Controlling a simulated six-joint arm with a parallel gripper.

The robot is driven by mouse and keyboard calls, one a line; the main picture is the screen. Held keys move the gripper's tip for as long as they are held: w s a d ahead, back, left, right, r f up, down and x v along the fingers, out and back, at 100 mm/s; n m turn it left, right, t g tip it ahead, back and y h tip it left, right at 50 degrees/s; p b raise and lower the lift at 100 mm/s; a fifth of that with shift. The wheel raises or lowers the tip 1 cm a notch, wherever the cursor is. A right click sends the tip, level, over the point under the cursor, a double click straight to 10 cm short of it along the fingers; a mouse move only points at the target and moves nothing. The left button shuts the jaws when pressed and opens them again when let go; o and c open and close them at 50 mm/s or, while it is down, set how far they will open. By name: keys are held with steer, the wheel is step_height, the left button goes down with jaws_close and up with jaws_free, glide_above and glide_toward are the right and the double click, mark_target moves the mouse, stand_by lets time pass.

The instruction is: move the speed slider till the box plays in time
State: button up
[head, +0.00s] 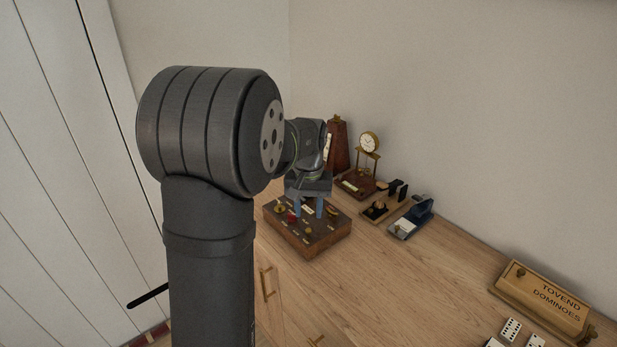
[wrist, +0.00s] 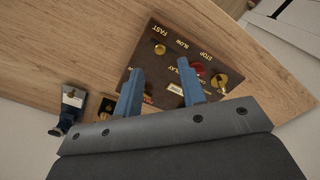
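The box (head: 308,236) is a dark wooden case with brass fittings on the wooden top. In the wrist view, its panel (wrist: 190,30) has labels reading FAST, SLOW, STOP and PLAY. A small brass knob (wrist: 160,49) sits below the FAST and SLOW labels; it looks like the speed slider. A red knob (wrist: 198,69) and a round brass knob (wrist: 219,80) are to its right. My gripper (head: 309,212) is over the box, fingers apart. In the wrist view the fingers (wrist: 162,66) have nothing visible between them, and the brass knob lies just beyond their tips. Contact cannot be told.
Behind the box stand a metronome (head: 338,145) and a brass clock (head: 369,143). Small devices, one with a blue base (head: 411,219), stand to its right. A dominoes box (head: 541,301) and loose dominoes (head: 511,329) are at front right. Bare wood (head: 400,280) lies between.

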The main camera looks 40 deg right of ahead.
mark_target(308, 229)
step_height(308, 229, up, 12)
steer(key=shift+f, duration=0.2)
stand_by(0.5)
step_height(308, 229, down, 17)
steer(key=shift+f, duration=0.15)
steer(key=shift+w+f, duration=0.15)
steer(key=shift+w, duration=0.3)
steer(key=shift+s, duration=0.15)
